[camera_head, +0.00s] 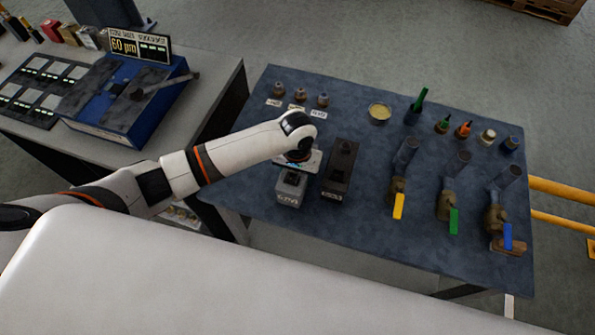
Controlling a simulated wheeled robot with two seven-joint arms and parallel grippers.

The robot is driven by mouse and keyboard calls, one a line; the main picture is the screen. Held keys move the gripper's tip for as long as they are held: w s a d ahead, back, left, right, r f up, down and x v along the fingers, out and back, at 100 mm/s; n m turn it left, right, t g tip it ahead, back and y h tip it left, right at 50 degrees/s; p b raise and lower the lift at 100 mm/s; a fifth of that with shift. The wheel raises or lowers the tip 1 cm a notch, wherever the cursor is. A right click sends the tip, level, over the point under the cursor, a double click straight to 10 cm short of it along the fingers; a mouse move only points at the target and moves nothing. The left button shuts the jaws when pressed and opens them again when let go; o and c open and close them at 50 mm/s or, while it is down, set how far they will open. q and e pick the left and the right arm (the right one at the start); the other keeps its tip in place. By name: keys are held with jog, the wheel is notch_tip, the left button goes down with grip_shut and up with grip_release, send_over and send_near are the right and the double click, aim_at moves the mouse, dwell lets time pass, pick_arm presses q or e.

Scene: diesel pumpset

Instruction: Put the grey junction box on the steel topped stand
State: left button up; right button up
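A small light-grey box with lettering on its front (289,191), which looks like the grey junction box, is at the front left part of a dark slate-coloured table top (340,105). My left gripper (295,170) points down right above the box and hides its upper part. Its fingers are too small and covered to show whether they are open or grip the box. I cannot tell whether the box rests on the table. My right gripper is not in view. No top here is clearly the steel topped stand.
A black box (340,172) stands close to the right of the grey box. Valves with yellow (398,206), green (453,222) and blue (507,236) handles stand farther right. A blue machine (130,100) is on the left bench (215,80).

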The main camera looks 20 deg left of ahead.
pick_arm(q)
jog(key=shift+f, duration=0.15)
jog(key=o, duration=1.2)
notch_tip(320, 180, up, 12)
jog(key=shift+r+b, duration=0.1)
jog(key=shift+b, duration=0.55)
